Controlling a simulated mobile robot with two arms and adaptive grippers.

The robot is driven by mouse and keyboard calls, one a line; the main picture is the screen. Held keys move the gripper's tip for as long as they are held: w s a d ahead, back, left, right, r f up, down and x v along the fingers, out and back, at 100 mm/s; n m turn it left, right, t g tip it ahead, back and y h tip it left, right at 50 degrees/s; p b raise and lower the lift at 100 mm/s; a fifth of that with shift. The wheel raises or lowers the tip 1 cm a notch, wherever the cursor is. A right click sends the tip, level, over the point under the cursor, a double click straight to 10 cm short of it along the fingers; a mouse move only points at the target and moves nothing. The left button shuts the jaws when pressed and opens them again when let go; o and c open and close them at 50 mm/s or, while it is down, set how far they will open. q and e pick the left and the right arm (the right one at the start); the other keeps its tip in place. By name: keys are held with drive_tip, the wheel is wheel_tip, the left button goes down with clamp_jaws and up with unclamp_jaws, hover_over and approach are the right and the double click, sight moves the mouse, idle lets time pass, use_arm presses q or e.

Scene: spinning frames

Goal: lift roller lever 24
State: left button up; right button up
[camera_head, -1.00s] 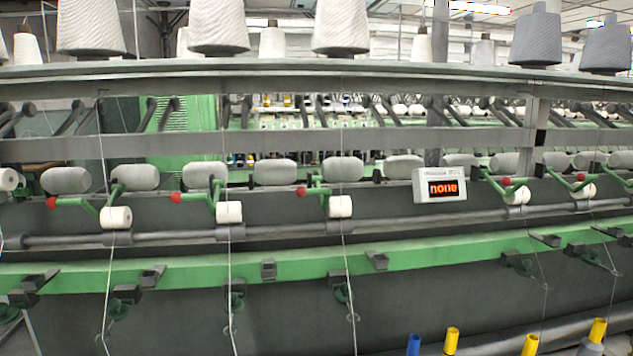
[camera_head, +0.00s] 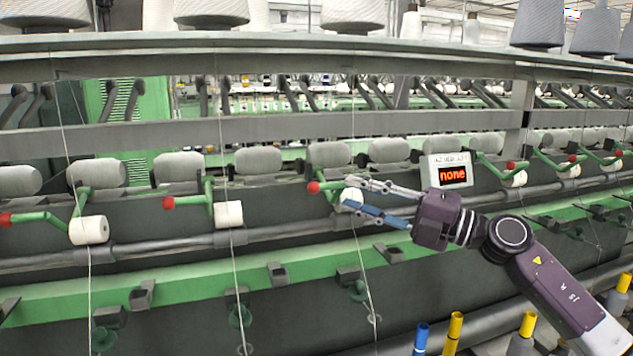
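Several green roller levers with red knobs and white rollers line the frame; no numbers are readable, so I cannot tell which is 24. My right gripper (camera_head: 348,195) reaches in from the right, open, its fingers pointing left. It is at the lever with a red knob (camera_head: 313,187), whose white roller (camera_head: 349,199) shows partly between the fingertips. The fingers partly hide this lever; contact is unclear. Other levers to the left have red knobs (camera_head: 168,202) and white rollers (camera_head: 228,214). My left gripper is not in view.
A grey bar (camera_head: 290,233) runs under the rollers, above a green rail (camera_head: 200,283). Threads hang down in front. Blue and yellow bobbins (camera_head: 453,332) stand below my arm.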

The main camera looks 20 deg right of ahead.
sight(335, 188)
drive_tip(key=p+x, duration=0.2)
drive_tip(key=x, duration=0.1)
drive_tip(key=shift+w+a+r, duration=0.2)
drive_tip(key=shift+r, duration=0.2)
drive_tip(key=shift+p+x, duration=0.35)
drive_tip(key=shift+x, duration=0.8)
drive_tip(key=shift+a+f, duration=0.25)
drive_tip(key=shift+f, duration=0.1)
drive_tip(key=shift+d, duration=0.15)
clamp_jaws()
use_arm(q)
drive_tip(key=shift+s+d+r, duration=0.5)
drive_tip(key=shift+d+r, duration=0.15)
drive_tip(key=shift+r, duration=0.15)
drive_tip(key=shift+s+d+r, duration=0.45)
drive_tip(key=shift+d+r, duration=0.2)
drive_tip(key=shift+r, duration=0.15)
